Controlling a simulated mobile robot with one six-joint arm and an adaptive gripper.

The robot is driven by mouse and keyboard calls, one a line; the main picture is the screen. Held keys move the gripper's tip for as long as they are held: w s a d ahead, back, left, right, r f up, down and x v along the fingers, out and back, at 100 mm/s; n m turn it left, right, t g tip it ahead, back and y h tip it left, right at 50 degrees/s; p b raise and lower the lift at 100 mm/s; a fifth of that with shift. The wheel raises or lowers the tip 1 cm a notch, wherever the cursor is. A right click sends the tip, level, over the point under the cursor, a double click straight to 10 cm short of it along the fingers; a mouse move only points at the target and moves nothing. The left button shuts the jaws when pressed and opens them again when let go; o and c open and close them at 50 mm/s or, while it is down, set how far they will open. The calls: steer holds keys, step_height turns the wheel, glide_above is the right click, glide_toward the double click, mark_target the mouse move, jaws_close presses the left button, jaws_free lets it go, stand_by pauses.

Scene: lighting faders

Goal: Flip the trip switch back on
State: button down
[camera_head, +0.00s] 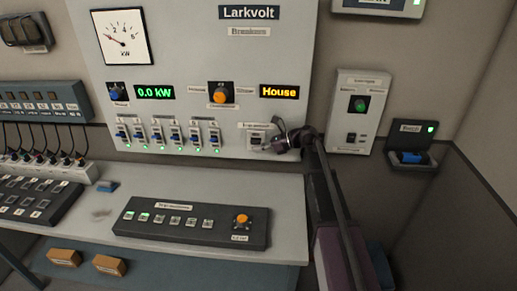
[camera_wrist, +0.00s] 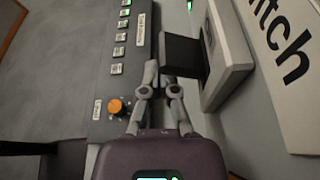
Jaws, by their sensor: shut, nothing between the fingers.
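The trip switch (camera_head: 255,138) is a small light housing low on the right of the grey Larkvolt panel (camera_head: 180,60), under a small label. In the wrist view its grey housing (camera_wrist: 232,55) stands right of the fingers, with a dark lever block (camera_wrist: 185,56) sticking out toward them. A large label ending in "itch" (camera_wrist: 288,50) is beside it. My gripper (camera_head: 272,139) is in front of the switch's right side and partly hides it. In the wrist view my gripper (camera_wrist: 160,72) is shut and empty, its tips close beside the dark block. I cannot tell whether they touch.
A desk console (camera_head: 190,222) with a row of buttons and an orange knob (camera_head: 241,219) lies below. Several small blue-levered breakers (camera_head: 170,135) line the panel to the left. A wall box with a green knob (camera_head: 360,104) and a dark dock (camera_head: 411,143) are to the right.

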steer(key=shift+w+r+p, duration=0.15)
steer(key=shift+r+p, duration=0.25)
steer(key=shift+w+r, duration=0.1)
steer(key=shift+w, duration=0.05)
steer(key=shift+d, duration=0.15)
steer(key=s+d, duration=0.1)
steer(key=d, duration=1.2)
steer(key=shift+s, duration=0.15)
steer(key=s+d+f+n+h, duration=0.1)
steer(key=s+f+n+h, duration=0.3)
steer(key=s+n, duration=0.2)
steer(key=s+d+f+n+h, duration=0.1)
steer(key=s+f+n+h, duration=0.3)
steer(key=s+n, duration=0.3)
steer(key=s+d+f+n+h, duration=0.1)
steer(key=s+f+n+h, duration=0.3)
steer(key=s, duration=0.9)
steer(key=n+h, duration=0.2)
steer(key=shift+d+f+n+g, duration=0.25)
steer(key=shift+d+n+g, duration=0.1)
steer(key=shift+n+g, duration=0.05)
